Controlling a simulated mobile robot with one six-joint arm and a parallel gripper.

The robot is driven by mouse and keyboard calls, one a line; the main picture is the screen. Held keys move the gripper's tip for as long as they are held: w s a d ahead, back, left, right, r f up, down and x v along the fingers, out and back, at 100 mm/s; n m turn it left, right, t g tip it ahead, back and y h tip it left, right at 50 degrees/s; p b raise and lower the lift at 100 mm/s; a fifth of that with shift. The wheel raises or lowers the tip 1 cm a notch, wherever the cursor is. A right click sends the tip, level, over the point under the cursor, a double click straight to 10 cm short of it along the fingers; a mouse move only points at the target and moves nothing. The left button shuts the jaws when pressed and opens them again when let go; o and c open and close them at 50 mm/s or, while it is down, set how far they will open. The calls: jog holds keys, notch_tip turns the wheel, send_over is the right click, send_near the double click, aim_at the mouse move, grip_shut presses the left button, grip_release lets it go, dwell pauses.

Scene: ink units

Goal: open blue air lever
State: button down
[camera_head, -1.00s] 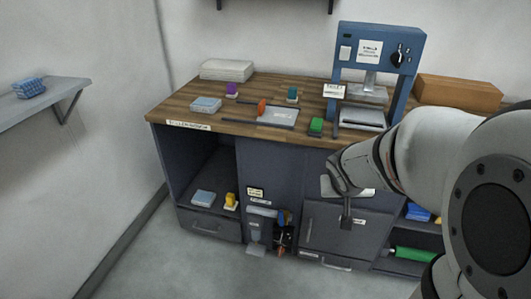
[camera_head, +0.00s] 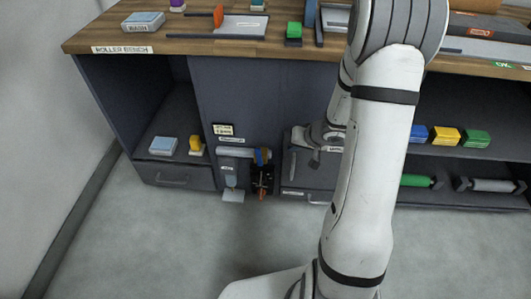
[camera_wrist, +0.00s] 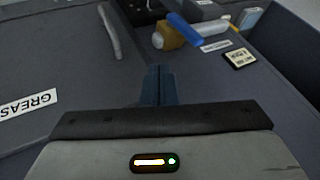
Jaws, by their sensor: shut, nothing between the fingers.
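The blue air lever (camera_wrist: 183,27) shows near the top of the wrist view. It lies slantwise beside a brass-coloured fitting (camera_wrist: 165,37) on the cabinet front. In the head view the lever (camera_head: 259,157) is a small blue piece at the end of a pale horizontal pipe (camera_head: 232,152). My gripper (camera_wrist: 158,70) is shut and empty, its dark blue fingers together. In the wrist view its tips are below the lever and apart from it. In the head view my gripper (camera_head: 314,160) is to the right of the lever, in front of the cabinet door.
A grey door handle (camera_wrist: 109,32) and a GREASE label (camera_wrist: 28,103) are left of my fingers. A small sign (camera_wrist: 240,59) is at the right. The workbench top (camera_head: 190,46) is above. Open shelves at right hold coloured boxes (camera_head: 446,135) and a green cylinder (camera_head: 417,181). The floor is clear.

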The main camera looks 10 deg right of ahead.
aim_at(259, 156)
jog(key=w+a+f+b, duration=0.6)
jog(key=a+f+b, duration=0.1)
jog(key=f+b, duration=0.1)
jog(key=shift+f+b, duration=0.15)
jog(key=shift+b, duration=0.5)
jog(key=shift+w, duration=0.1)
